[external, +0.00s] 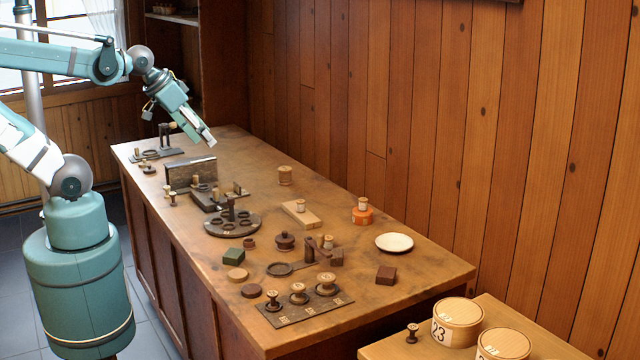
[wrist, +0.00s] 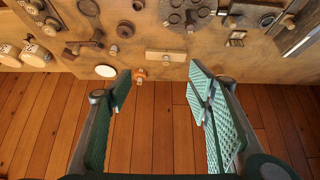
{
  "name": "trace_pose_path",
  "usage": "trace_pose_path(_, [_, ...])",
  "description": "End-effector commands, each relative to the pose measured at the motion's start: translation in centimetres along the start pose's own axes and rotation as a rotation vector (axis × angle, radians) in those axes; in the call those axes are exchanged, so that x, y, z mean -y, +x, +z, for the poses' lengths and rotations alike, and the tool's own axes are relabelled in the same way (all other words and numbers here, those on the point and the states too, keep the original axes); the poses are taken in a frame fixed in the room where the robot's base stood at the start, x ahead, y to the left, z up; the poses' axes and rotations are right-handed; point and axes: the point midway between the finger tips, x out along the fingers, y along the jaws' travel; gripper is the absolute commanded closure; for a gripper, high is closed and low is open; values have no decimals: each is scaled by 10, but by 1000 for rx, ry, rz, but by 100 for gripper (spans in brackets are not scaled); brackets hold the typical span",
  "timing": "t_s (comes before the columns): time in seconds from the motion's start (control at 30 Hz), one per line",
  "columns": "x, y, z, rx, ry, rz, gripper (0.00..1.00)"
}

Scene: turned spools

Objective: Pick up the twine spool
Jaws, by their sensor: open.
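Several small spools stand on the wooden table; I cannot tell for certain which is the twine spool. A pale spool (external: 300,205) is on a light wood block (external: 301,214), and another pale spool (external: 362,203) is on an orange base (external: 362,216). The block (wrist: 165,56) and the orange base (wrist: 140,74) also show in the wrist view. My gripper (external: 206,141) is open and empty, high above the table's far end; in the wrist view its fingers (wrist: 160,75) are wide apart.
A white plate (external: 394,242) lies near the wall side. A dark round holder (external: 232,223), an upright dark plate (external: 190,173) and a rack of spools (external: 305,306) crowd the table's left and front. Round boxes (external: 458,322) stand on a separate surface. The wood wall borders the table's right side.

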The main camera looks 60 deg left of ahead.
Motion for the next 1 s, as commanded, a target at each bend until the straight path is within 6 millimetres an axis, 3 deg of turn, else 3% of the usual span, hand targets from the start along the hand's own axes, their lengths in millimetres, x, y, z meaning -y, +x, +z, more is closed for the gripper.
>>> trace_pose_path(0.37, [9,4,-27,32,-73,-13,49])
trace_pose_path(1.0, [46,40,-114,140,-335,-65,49])
